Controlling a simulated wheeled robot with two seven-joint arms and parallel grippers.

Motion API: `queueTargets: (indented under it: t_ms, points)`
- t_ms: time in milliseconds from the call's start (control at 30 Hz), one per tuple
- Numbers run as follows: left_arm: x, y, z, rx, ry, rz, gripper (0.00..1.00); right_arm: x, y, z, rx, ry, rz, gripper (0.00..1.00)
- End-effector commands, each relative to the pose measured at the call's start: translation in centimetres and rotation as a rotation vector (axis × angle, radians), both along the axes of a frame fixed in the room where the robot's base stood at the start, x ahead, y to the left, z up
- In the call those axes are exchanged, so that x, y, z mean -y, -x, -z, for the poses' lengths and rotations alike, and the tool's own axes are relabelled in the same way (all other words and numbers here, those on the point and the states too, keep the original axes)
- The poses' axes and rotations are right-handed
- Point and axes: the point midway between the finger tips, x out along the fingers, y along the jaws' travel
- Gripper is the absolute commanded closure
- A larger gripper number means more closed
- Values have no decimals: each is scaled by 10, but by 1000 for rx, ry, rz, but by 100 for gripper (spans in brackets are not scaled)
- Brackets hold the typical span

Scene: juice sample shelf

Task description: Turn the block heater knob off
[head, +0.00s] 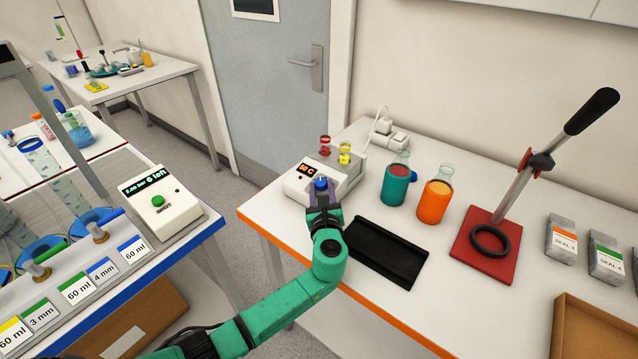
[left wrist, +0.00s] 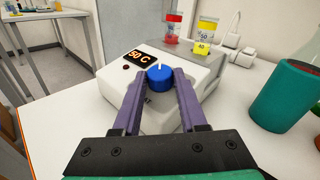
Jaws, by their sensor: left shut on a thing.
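The block heater (head: 318,182) is a white box on the white table, with a display reading 50 C. Its blue knob (head: 321,183) is on the front. In the left wrist view the blue knob (left wrist: 159,77) has a white pointer mark pointing roughly away from me, up in the picture. My left gripper (head: 321,190) reaches the heater's front, and its purple fingers (left wrist: 160,88) are shut on the knob from both sides. A red-capped vial (left wrist: 173,28) and a yellow-capped vial (left wrist: 206,35) stand in the heater's block at the back. My right gripper is not in view.
A teal-wrapped beaker (head: 396,186) and an orange one (head: 434,202) stand right of the heater. A black tray (head: 385,254) lies in front. A red-based press (head: 485,247) stands further right. A power strip (head: 392,140) is behind.

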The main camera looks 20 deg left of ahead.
Motion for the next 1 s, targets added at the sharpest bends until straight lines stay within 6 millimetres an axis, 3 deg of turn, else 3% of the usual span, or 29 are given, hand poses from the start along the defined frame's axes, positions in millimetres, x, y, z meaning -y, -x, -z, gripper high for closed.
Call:
queueTargets:
  t_ms: [533,1000]
  points:
    - [10,-7,0,-43,115,-457,100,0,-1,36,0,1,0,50]
    - [11,-10,-4,-58,153,-616,100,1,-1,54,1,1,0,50]
